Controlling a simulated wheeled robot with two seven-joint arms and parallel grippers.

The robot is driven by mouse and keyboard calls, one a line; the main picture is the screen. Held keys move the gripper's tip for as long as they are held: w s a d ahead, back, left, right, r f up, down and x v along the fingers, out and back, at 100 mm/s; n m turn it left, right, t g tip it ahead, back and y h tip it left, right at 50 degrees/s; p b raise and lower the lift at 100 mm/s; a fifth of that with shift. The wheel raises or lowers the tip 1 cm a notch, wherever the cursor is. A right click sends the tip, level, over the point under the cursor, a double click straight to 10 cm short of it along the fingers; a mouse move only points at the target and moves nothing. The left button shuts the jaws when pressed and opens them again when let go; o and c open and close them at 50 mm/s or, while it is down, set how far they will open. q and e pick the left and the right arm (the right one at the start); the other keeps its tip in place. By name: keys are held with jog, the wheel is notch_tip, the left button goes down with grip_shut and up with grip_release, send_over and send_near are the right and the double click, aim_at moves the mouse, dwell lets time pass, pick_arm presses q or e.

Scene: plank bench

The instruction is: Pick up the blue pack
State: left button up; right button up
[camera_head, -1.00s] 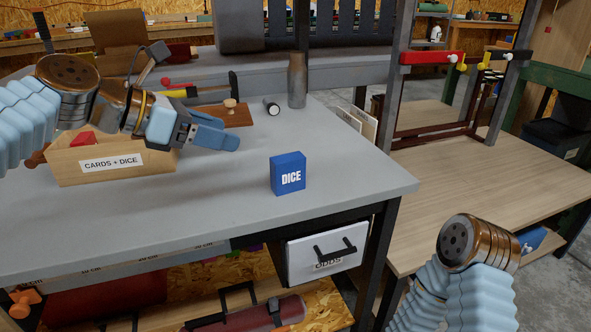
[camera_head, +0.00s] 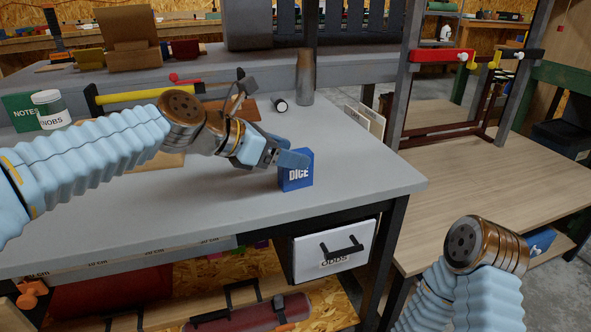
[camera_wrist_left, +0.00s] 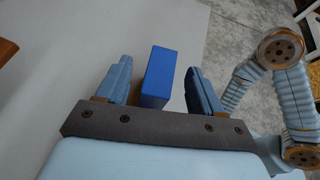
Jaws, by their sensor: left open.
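The blue pack (camera_head: 297,178), marked DICE, stands upright on the grey bench near its front right corner. My left gripper (camera_head: 287,160) is at the pack, and a finger covers part of its upper side in the head view. In the left wrist view, the blue pack (camera_wrist_left: 158,77) lies between the two fingers of the open left gripper (camera_wrist_left: 163,85). Gaps show on both sides, with the left finger closer. My right arm shows at the lower right of the head view, but its gripper is out of the picture.
The grey bench top (camera_head: 365,178) is clear around the pack. A dark flashlight (camera_head: 279,104) and a grey cylinder (camera_head: 305,78) stand behind. A white-labelled jar (camera_head: 50,109) and a green NOTES box (camera_head: 20,110) are at the left. An ODDS drawer (camera_head: 333,250) is below.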

pick_arm(q)
jog(key=c, duration=1.1)
